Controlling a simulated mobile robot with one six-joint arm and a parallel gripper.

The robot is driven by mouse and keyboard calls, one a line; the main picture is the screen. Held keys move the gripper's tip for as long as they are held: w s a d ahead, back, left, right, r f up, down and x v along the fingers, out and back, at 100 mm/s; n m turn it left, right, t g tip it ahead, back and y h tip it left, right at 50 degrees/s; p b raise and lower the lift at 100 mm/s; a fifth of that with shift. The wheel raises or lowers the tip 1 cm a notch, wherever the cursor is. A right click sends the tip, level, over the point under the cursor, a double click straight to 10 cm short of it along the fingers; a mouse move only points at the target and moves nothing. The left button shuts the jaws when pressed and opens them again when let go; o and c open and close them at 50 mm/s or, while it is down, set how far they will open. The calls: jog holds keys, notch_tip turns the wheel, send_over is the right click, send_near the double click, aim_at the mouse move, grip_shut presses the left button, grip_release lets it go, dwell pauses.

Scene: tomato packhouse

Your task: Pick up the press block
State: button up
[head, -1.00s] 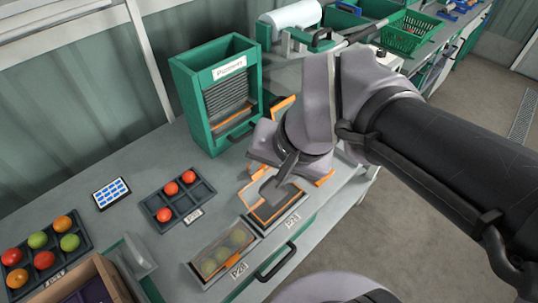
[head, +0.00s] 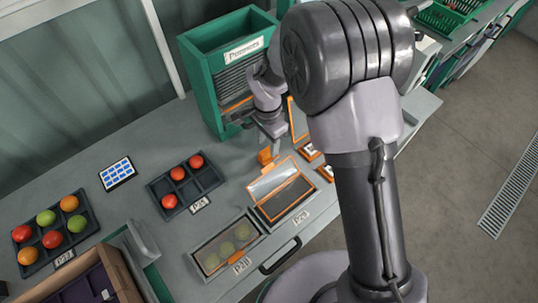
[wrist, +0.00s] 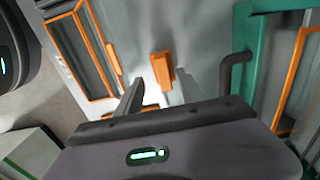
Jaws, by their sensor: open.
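An orange block (head: 266,157), which looks like the press block, stands on the grey bench behind the open-lidded punnet. In the wrist view the orange block (wrist: 162,72) shows just beyond my fingertips, roughly between them. My gripper (head: 271,135) hangs down over it in the head view. In the wrist view my gripper (wrist: 154,92) is open, with a dark finger on the left and a pale one on the right. I cannot tell whether a finger touches the block.
The green punnet dispenser (head: 205,95) stands close behind, its dark handle (wrist: 228,72) near my right finger. An open punnet (head: 283,200) with raised clear lid and a closed filled punnet (head: 226,246) lie in front. A tomato tray (head: 187,188) is left. Small orange-edged pieces (head: 309,152) lie right.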

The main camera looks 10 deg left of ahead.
aim_at(268, 149)
jog(key=f, duration=0.2)
jog(key=f+b, duration=0.1)
jog(key=f, duration=0.1)
jog(key=w+f+b, duration=0.1)
jog(key=shift+f, duration=0.4)
jog(key=shift+s+r, duration=0.1)
jog(key=shift+r, duration=0.05)
jog(key=shift+c, duration=0.4)
grip_shut()
